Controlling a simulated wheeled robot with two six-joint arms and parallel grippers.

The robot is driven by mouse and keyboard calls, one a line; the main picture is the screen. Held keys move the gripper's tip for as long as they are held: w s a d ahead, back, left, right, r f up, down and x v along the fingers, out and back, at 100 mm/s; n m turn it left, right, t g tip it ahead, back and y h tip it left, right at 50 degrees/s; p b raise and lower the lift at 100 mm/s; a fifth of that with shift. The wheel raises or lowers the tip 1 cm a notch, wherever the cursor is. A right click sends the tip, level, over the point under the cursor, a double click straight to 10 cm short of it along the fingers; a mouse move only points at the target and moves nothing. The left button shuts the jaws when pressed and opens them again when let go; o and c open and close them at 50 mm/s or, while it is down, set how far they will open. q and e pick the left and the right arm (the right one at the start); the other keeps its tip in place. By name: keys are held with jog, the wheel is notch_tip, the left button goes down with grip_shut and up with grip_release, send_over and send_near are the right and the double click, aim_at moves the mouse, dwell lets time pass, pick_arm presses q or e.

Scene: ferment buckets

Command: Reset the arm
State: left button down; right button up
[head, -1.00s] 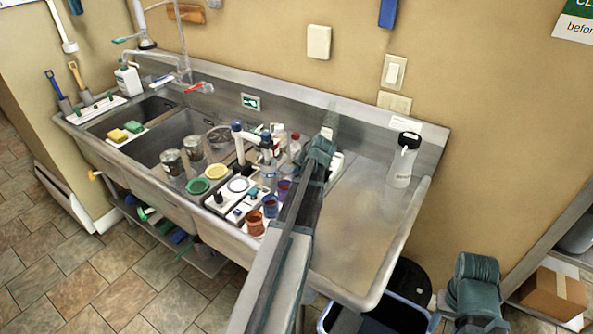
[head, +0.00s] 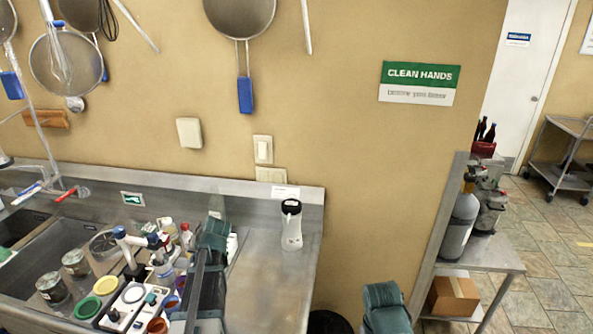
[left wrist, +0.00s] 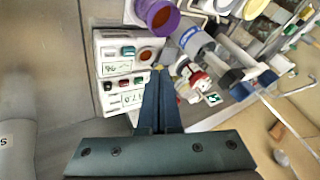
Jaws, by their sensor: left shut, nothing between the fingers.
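My left arm reaches up over the right part of the sink counter in the head view. My left gripper (left wrist: 158,78) is shut and empty in the left wrist view. Its tips are over or beside a white device (left wrist: 120,65) with small displays and coloured buttons; I cannot tell whether they touch it. A purple cup (left wrist: 158,14) is just beyond the tips. Of my right arm only a teal link shows at the bottom of the head view; its gripper is out of view.
The steel counter (head: 270,285) is mostly clear at right, with a black-topped white bottle (head: 291,225). Cups, a green lid (head: 87,307) and a yellow lid (head: 106,285) crowd the left. A shelf (head: 490,257) with a cardboard box (head: 453,297) stands at right.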

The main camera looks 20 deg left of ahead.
pick_arm(q)
jog(key=s+d+f+m+h, duration=0.1)
jog(key=s+d+m, duration=0.1)
jog(key=d, duration=1)
jog(key=s+d+f+m+g+h, duration=0.1)
jog(key=s+d+f+m+h, duration=0.1)
jog(key=d, duration=1)
jog(key=s+d+f+m+h+b, duration=0.1)
jog(key=s+d, duration=0.3)
jog(key=d, duration=0.8)
jog(key=shift+f+m+g+h, duration=0.3)
jog(key=shift+f+m+h, duration=0.2)
jog(key=shift+f+m, duration=0.15)
jog(key=s+d+m+g, duration=0.1)
jog(key=s+d+m, duration=0.1)
jog(key=s+d, duration=0.4)
jog(key=shift+s+d+f+h, duration=0.25)
jog(key=shift+d+h, duration=0.15)
jog(key=shift+d, duration=0.35)
